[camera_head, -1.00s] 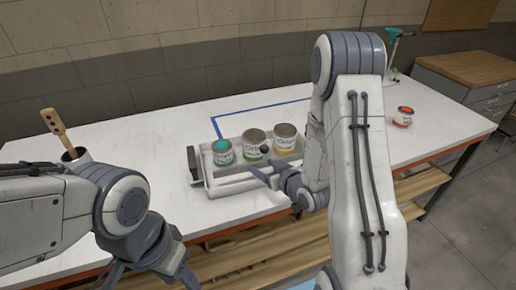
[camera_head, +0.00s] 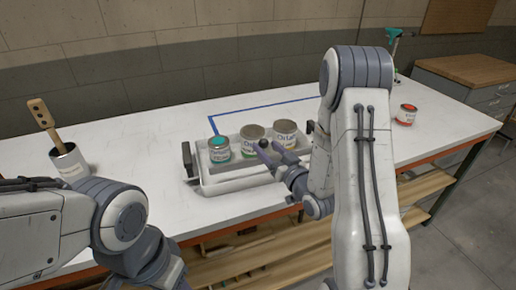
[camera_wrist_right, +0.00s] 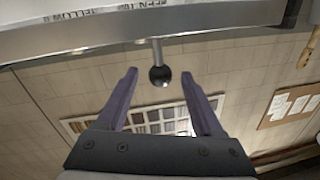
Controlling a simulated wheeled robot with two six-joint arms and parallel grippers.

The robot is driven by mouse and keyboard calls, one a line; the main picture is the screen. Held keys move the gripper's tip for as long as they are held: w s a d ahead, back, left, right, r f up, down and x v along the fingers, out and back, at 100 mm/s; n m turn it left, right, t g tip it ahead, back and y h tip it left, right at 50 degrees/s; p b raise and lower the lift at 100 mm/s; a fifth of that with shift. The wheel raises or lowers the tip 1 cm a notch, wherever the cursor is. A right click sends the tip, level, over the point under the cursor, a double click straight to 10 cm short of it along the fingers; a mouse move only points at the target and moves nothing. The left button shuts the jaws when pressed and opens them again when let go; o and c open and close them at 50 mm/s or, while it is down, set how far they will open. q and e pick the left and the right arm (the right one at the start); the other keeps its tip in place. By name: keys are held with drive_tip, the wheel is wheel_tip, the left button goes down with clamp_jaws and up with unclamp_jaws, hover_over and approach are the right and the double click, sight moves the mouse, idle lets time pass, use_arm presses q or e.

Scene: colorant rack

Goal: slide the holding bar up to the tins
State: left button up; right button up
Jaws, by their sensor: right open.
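Three tins stand in a row in a light rack (camera_head: 205,190) on the table: one with teal contents (camera_head: 219,150), one with a green-edged label (camera_head: 252,141) and one at the right (camera_head: 286,133). The grey holding bar (camera_wrist_right: 90,38) crosses the top of the right wrist view; a stem with a dark ball knob (camera_wrist_right: 160,76) sticks out from it. The knob also shows in the head view (camera_head: 264,143), in front of the tins. My right gripper (camera_wrist_right: 159,84) is open, its fingers on either side of the knob with gaps. My left gripper is out of view.
A red-topped tin (camera_head: 406,115) stands at the table's right. A cup (camera_head: 70,163) with a wooden stick stands at the left. Blue tape (camera_head: 255,109) marks the table behind the rack. A drawer cabinet (camera_head: 470,80) stands beyond the right end.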

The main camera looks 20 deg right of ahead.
drive_tip(key=w+b, duration=0.1)
drive_tip(key=b, duration=0.2)
drive_tip(key=shift+a, duration=0.15)
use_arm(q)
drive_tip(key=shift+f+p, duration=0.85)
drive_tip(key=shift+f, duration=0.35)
use_arm(e)
drive_tip(key=shift+w+a+r, duration=0.1)
drive_tip(key=shift+w+a, duration=0.1)
drive_tip(key=shift+w, duration=1.05)
drive_tip(key=shift+w+a, duration=0.15)
drive_tip(key=shift+w, duration=1.05)
clamp_jaws()
